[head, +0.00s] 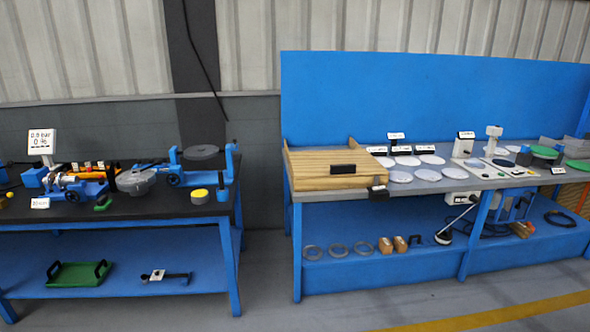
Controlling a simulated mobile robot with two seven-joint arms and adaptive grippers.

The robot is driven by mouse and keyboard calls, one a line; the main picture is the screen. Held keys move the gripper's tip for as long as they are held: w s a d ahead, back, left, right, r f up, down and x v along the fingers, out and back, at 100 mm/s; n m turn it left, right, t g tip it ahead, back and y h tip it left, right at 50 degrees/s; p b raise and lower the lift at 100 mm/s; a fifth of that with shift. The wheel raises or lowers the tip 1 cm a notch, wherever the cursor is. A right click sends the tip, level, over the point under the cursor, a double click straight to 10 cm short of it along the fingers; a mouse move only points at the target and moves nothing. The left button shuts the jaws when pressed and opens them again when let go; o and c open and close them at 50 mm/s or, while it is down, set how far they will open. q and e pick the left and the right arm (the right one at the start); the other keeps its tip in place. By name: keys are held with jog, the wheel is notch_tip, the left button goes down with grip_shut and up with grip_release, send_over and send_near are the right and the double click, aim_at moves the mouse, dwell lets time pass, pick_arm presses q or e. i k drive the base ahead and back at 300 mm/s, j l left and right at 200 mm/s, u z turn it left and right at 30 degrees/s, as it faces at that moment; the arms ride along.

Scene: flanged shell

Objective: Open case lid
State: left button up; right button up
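A wooden case (312,176) with light striped grain sits at the left end of the right-hand bench. Its top looks flat and closed. A black bar-shaped piece (343,169) is on its top, probably a handle. A small black and brown piece (378,192) is at its front right corner, overhanging the bench edge; I cannot tell what it is. Neither of my grippers is in view.
The case's bench (420,187) has a tall blue back panel (430,95). White discs (428,174) and small devices lie right of the case. A separate dark-topped bench (150,206) with tools stands left. Grey floor (262,290) lies open between the benches.

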aim_at(335, 158)
jog(key=i+z, duration=0.4)
jog(key=i, duration=0.85)
